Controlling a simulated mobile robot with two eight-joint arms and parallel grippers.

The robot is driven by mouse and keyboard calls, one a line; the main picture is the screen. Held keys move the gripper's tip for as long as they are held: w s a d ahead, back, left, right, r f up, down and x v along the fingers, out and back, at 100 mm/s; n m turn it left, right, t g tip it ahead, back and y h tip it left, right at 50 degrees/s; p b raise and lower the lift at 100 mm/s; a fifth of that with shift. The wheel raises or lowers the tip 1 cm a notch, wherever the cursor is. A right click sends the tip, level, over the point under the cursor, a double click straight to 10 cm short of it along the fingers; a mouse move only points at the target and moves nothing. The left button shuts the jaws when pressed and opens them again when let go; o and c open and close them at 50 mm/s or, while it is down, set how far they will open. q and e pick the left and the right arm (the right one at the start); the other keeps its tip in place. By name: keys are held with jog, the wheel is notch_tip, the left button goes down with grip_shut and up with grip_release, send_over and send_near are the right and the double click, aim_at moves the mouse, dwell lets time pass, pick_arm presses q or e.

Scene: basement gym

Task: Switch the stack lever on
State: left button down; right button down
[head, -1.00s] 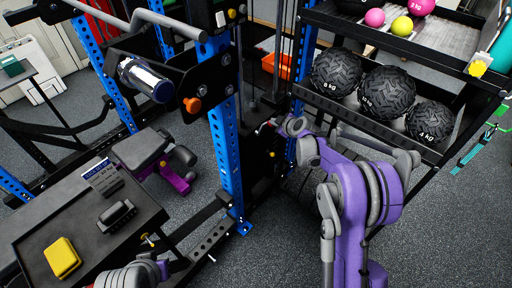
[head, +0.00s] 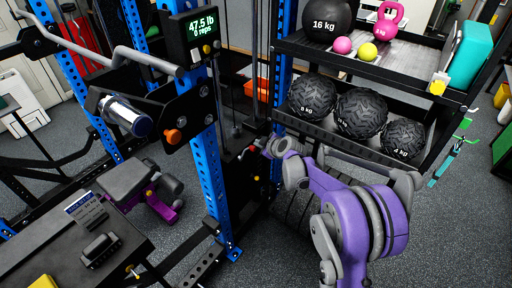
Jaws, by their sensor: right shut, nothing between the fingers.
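My right arm reaches in from the lower right to the weight-stack column (head: 240,190) behind the blue upright. My right gripper (head: 262,146) is shut and empty, at the upper part of that column. A small red-tipped part, perhaps the stack lever (head: 246,152), shows just left of the gripper. It is too small to tell its position or whether the fingers touch it. A display (head: 200,32) on top of the blue upright (head: 208,165) reads 47.5 lb, 0 reps. My left gripper is out of view.
A rack (head: 432,80) on the right holds black medicine balls (head: 360,110), a pink kettlebell (head: 389,22) and small balls. An orange knob (head: 174,136) and bar holder stick out left of the upright. A dark table (head: 60,255) stands lower left. Open floor lies lower right.

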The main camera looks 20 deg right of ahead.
jog(key=v, duration=0.6)
jog(key=shift+r, duration=0.15)
jog(key=shift+s, duration=0.15)
jog(key=s+a+r+m+g, duration=0.25)
jog(key=s+a, duration=0.25)
jog(key=s, duration=0.5)
jog(key=s+f+m+g+h, duration=0.1)
jog(key=s+m, duration=0.3)
jog(key=s, duration=0.9)
jog(key=s+f+m+g+h, duration=0.1)
jog(key=s+f+m, duration=0.3)
jog(key=s, duration=1)
jog(key=shift+s+a+g+h+p, duration=0.15)
jog(key=shift+a+g+h+p, duration=0.2)
jog(key=shift+g, duration=0.2)
